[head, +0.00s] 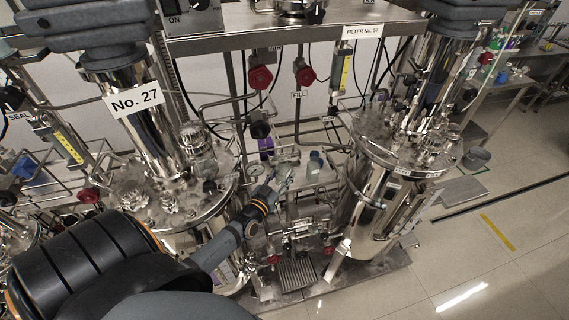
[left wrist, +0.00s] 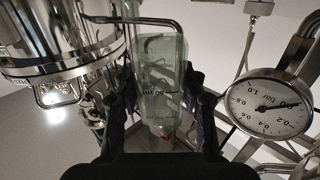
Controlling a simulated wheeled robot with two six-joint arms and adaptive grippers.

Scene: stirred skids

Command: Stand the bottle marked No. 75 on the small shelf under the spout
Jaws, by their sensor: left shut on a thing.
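My left gripper (head: 284,181) reaches from the lower left into the pipework between the two steel vessels. In the left wrist view its fingers (left wrist: 163,100) are shut on a clear bottle (left wrist: 160,66), one on each side. Dark print shows on the bottle, too small and turned to read as No. 75. A small bottle with a blue-grey cap (head: 315,160) shows just beyond the gripper in the head view; I cannot tell whether it is the held one. The spout and the small shelf cannot be made out surely. My right gripper is out of view.
A vessel marked No. 27 (head: 135,103) stands left of the gripper, another steel vessel (head: 385,205) to its right. A round gauge (left wrist: 270,104) is close on the right in the wrist view. Red valve knobs (head: 260,77) sit behind. Open floor (head: 480,255) lies at right.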

